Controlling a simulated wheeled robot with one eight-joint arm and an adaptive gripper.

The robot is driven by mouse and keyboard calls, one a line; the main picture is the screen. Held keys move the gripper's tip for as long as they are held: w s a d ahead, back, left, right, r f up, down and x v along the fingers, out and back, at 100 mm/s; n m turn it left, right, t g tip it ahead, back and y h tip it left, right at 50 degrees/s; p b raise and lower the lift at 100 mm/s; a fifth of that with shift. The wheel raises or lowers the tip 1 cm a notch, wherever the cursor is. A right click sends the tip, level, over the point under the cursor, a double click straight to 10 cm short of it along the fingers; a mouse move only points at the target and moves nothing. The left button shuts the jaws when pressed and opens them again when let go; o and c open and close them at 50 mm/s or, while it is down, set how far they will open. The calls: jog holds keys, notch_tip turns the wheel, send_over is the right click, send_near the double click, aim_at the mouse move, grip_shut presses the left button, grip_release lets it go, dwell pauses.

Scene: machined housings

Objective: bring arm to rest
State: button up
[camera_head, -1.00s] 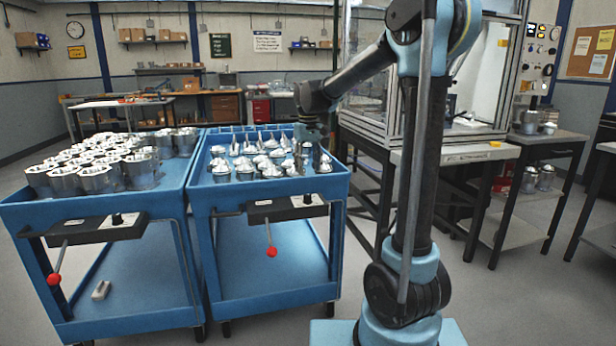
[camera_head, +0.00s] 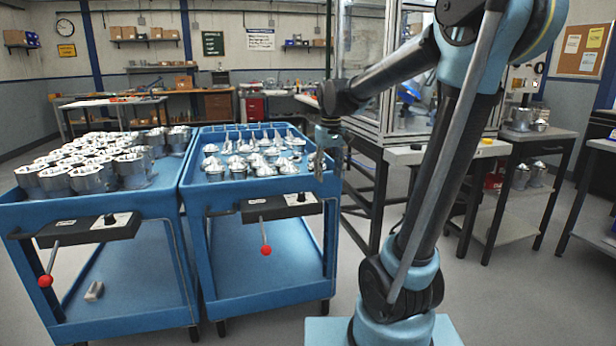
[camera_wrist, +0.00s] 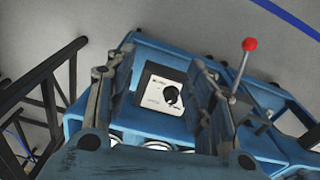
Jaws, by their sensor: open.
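My gripper (camera_head: 322,165) hangs from the raised arm, pointing down, beside the right front corner of the right-hand blue cart (camera_head: 262,205). In the wrist view its two fingers (camera_wrist: 160,95) stand wide apart with nothing between them. Behind the gap, lower down, the cart's control box (camera_wrist: 163,93) with a black knob shows, and a red-ball lever (camera_wrist: 249,45) is to its right.
A second blue cart (camera_head: 100,222) with several silver housings (camera_head: 88,168) stands close on the left. A glass-walled machine enclosure (camera_head: 385,75) and a dark-framed bench (camera_head: 520,150) are to the right, behind my arm. Open grey floor (camera_head: 480,310) lies in front right.

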jog(key=s+d+f+m, duration=0.1)
jog(key=s+d+f, duration=0.3)
jog(key=s, duration=0.3)
jog(key=s+d+f+m+t, duration=0.1)
jog(key=s+d+f+m, duration=0.1)
jog(key=s+d+f, duration=0.2)
jog(key=s+d+f+m, duration=0.1)
jog(key=s+d+f, duration=0.3)
jog(key=s+f, duration=0.3)
jog(key=s, duration=0.5)
jog(key=shift+s+d+f+t, duration=0.15)
jog(key=shift+d+f+t, duration=0.05)
jog(key=shift+f+t, duration=0.1)
jog(key=c, duration=0.4)
